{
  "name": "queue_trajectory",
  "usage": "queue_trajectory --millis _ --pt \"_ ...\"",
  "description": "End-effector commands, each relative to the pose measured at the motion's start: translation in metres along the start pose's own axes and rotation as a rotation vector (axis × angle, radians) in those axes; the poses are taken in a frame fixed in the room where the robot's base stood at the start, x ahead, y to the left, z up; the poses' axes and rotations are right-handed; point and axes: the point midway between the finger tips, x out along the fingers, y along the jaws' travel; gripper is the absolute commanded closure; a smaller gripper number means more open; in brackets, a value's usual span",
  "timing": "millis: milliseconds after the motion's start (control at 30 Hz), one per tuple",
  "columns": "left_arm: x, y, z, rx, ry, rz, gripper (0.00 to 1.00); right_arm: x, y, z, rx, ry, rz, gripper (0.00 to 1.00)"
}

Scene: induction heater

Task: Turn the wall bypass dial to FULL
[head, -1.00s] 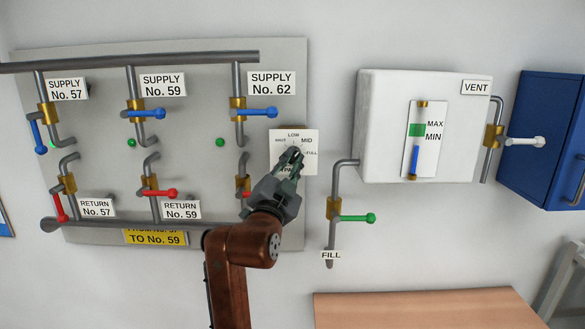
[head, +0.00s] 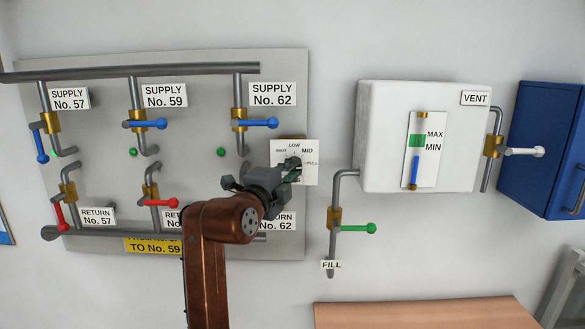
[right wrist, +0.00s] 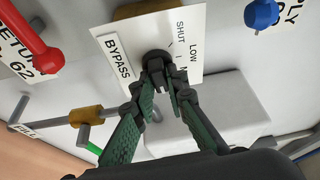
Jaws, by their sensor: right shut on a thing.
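The bypass dial is a dark round knob (right wrist: 157,60) on a white square plate (head: 310,148) on the wall. The plate's marks SHUT, LOW, MID and FULL show in the head view. FULL is at the right of the knob. In the right wrist view the plate (right wrist: 120,40) shows BYPASS, SHUT, LOW and part of MID. My right gripper (head: 291,168) is at the plate, shut on the dial knob. Its green-padded fingers also show in the right wrist view (right wrist: 164,88). The fingers hide most of the knob, and I cannot tell its pointer's setting. My left gripper is not in view.
A blue-handled supply valve (head: 270,123) is just above left of the dial. A white tank (head: 385,110) and a green-handled fill valve (head: 370,228) are at its right. A red-handled return valve (right wrist: 45,58) is close by in the right wrist view. A wooden table (head: 420,314) is below right.

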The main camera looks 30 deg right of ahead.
Motion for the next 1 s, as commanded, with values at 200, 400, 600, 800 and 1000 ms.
queue_trajectory --millis 200,400,600,800,1000 --pt "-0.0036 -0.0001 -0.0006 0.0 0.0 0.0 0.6 -0.0007 -0.0055 0.0001 0.062 -0.003 0.014 1.0" --pt "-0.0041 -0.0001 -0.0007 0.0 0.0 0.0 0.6 -0.0006 -0.0051 0.0001 0.081 -0.003 0.021 1.0" --pt "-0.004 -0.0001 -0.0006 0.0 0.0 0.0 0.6 -0.0006 -0.0049 0.0001 0.082 -0.003 0.022 1.0" --pt "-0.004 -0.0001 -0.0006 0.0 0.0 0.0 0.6 -0.0006 -0.0047 0.0001 0.082 -0.003 0.022 0.82" --pt "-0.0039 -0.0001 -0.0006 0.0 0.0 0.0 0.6 -0.0001 -0.0025 0.0002 0.08 -0.002 0.027 0.7"
